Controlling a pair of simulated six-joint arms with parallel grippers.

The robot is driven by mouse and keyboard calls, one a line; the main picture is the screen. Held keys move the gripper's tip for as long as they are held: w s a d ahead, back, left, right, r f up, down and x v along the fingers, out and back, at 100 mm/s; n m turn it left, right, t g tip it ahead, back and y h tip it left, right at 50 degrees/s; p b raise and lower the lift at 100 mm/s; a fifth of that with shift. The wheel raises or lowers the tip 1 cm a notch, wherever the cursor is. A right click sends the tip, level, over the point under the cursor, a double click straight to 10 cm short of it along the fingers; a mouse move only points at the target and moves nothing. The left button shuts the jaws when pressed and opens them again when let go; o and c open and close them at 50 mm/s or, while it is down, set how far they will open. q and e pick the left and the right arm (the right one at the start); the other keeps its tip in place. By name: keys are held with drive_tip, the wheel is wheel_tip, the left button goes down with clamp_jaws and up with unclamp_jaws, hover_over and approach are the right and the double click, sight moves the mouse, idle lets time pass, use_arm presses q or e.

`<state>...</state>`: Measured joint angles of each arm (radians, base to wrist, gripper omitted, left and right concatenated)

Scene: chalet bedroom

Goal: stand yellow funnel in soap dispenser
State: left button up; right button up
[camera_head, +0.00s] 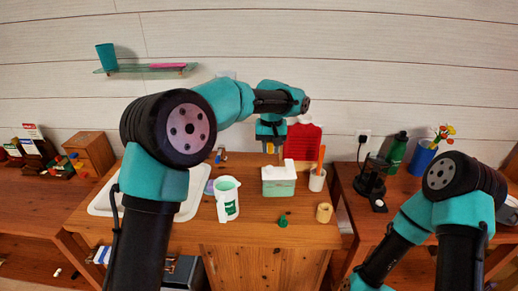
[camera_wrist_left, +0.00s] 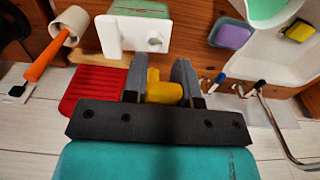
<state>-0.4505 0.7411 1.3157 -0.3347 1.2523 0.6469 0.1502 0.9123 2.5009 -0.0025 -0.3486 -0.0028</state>
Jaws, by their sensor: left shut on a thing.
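My left gripper (camera_head: 269,148) is shut on the yellow funnel (camera_wrist_left: 163,90), which sits between its two fingers in the left wrist view. Much of the funnel is hidden by the fingers. The gripper is in the air behind and slightly left of a green box with a white top (camera_head: 279,187), which looks like the soap dispenser.
A white-and-green jug (camera_head: 227,203) stands left of the dispenser, and a white cup (camera_head: 317,183) with an orange-handled tool stands right. A tan cylinder (camera_head: 324,213) and small green piece (camera_head: 282,221) lie in front. A red ribbed item (camera_head: 303,142) is behind. The sink is left.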

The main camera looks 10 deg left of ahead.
use_arm(q)
drive_tip(key=shift+f, duration=0.1)
idle(0.3)
drive_tip(key=shift+f, duration=2.8)
drive_tip(key=shift+f, duration=2.85)
drive_tip(key=o, duration=1)
wheel_tip(320, 180, up, 17)
drive_tip(key=shift+s+r, duration=0.1)
drive_tip(key=shift+r, duration=0.1)
drive_tip(key=shift+f, duration=0.1)
